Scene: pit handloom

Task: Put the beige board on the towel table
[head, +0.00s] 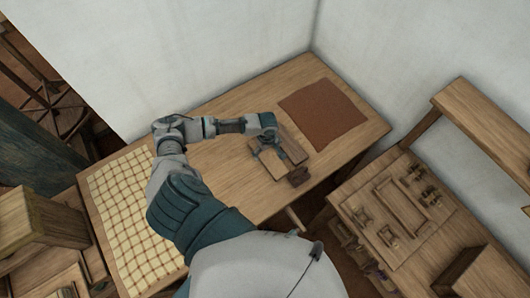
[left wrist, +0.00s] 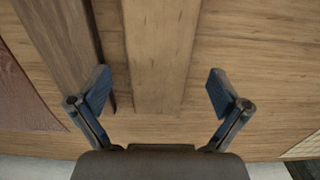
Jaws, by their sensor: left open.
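The beige board (head: 264,168) lies flat on the wooden table (head: 222,160) near its middle. In the left wrist view the beige board (left wrist: 160,50) runs up the picture between my two fingers. My left gripper (head: 267,147) is over the board with its fingers spread, one on each side; it also shows in the left wrist view (left wrist: 158,88). I cannot tell whether the fingers touch the board. My gripper hides part of the board in the head view. My right gripper is not in view.
A darker brown board (head: 294,143) lies close beside the beige one. A small dark block (head: 298,176) is near the table's front edge. A red-brown cloth (head: 322,115) lies to the right, a checked cloth (head: 122,205) to the left. A cluttered wooden bench (head: 405,215) stands at right.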

